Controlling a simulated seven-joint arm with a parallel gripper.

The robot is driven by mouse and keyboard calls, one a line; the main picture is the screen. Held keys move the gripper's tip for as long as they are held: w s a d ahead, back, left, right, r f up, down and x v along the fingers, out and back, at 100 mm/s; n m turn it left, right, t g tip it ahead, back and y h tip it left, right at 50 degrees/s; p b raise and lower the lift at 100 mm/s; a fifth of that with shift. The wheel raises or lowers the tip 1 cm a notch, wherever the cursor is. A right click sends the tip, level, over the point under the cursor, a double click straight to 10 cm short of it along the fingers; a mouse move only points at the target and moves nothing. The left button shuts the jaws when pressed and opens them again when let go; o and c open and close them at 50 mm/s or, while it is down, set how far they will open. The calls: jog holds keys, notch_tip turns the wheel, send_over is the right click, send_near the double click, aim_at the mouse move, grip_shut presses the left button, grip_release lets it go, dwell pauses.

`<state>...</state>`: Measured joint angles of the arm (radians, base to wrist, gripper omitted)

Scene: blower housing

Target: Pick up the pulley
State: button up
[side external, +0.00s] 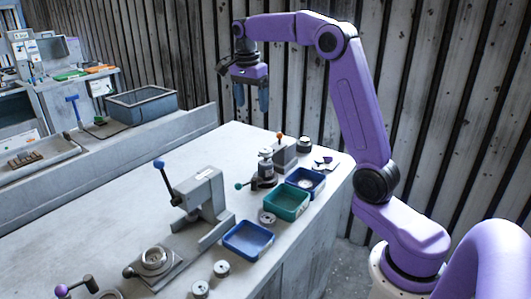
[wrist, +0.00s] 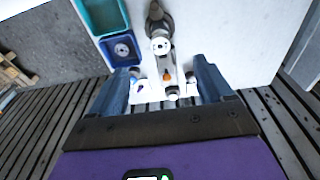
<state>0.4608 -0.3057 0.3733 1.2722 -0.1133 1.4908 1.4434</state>
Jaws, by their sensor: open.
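Several small round metal parts could be the pulley; I cannot tell which one is. One round part (side external: 268,218) lies on the table beside the green tray. Two more, a front one (side external: 200,289) and another (side external: 221,268), lie near the front blue tray. A dark-sided round part (side external: 304,145) stands at the table's far end. A round part (wrist: 122,50) sits inside the far blue tray in the wrist view. My gripper (side external: 252,98) is open and empty, pointing down high above the table's far end. Its two blue fingers also show in the wrist view (wrist: 162,70).
A front blue tray (side external: 225,247), a green tray (side external: 272,207) and a far blue tray (side external: 316,193) line the table's right edge. A grey press with a blue knob (side external: 205,195) and an orange-knobbed fixture (side external: 285,152) stand upright. The table's left middle is clear.

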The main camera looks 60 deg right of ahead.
jog(key=d+m, duration=0.2)
jog(key=d, duration=0.1)
send_over(265, 149)
jog(key=a, duration=0.1)
jog(key=f, duration=1.1)
jog(key=shift+w+f, duration=0.3)
jog(key=shift+f, duration=0.05)
jog(key=shift+s+d+f, duration=0.15)
jog(key=shift+f, duration=0.7)
jog(key=shift+s+d+f, duration=0.1)
jog(key=shift+f, duration=0.8)
jog(key=shift+s+d+f, duration=0.15)
jog(key=shift+f, duration=0.7)
jog(key=shift+c, duration=0.3)
jog(key=c, duration=1.1)
jog(key=shift+r, duration=0.1)
